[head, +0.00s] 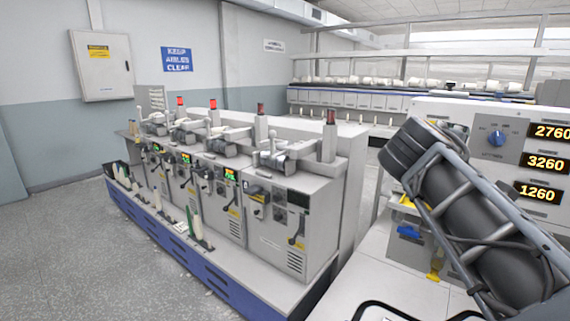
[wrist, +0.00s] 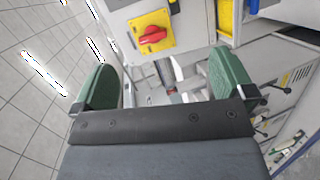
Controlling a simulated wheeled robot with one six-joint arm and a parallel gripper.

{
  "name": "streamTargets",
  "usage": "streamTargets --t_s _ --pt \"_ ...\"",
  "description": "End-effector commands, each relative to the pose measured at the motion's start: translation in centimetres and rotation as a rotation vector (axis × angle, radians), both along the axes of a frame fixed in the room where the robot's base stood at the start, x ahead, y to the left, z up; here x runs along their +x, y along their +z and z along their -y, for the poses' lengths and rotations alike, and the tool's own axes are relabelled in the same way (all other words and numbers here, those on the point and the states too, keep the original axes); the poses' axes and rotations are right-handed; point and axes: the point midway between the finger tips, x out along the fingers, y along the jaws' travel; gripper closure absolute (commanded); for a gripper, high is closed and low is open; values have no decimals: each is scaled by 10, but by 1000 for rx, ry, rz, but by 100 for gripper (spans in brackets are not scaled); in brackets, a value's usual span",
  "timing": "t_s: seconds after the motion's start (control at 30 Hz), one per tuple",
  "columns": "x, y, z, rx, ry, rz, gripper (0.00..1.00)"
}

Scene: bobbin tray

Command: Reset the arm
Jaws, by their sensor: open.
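My gripper (wrist: 165,85) shows in the wrist view with its two green fingers wide apart and nothing between them. Beyond the fingers is a grey machine front with a red rotary switch on a yellow plate (wrist: 151,33), apart from the fingers. In the head view my dark arm (head: 470,220) reaches across the right side, folded close to the camera. My gripper itself cannot be made out in the head view.
A row of grey winding machines (head: 265,215) stands on a long blue-sided base (head: 170,235) at the centre. A panel with number displays (head: 545,162) is at the right, behind my arm. Grey floor (head: 60,240) is clear at the left.

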Motion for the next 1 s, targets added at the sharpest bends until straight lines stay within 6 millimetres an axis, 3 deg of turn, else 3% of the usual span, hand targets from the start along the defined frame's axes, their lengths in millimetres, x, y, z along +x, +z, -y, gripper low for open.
streamTargets --t_s 0.27,0.47,0.57,0.7,0.8,0.9,1.0 --pt "6 -64 -12 243 -2 -21 0" --pt "-4 -130 -39 533 -31 -63 0" --pt "-19 -169 -58 720 -76 -97 0" --pt "-57 -224 -93 1020 -200 -160 0" --pt "-86 -250 -114 1182 -292 -201 0" --pt "-108 -261 -128 1263 -341 -238 0" --pt "-115 -259 -130 1271 -346 -242 0"
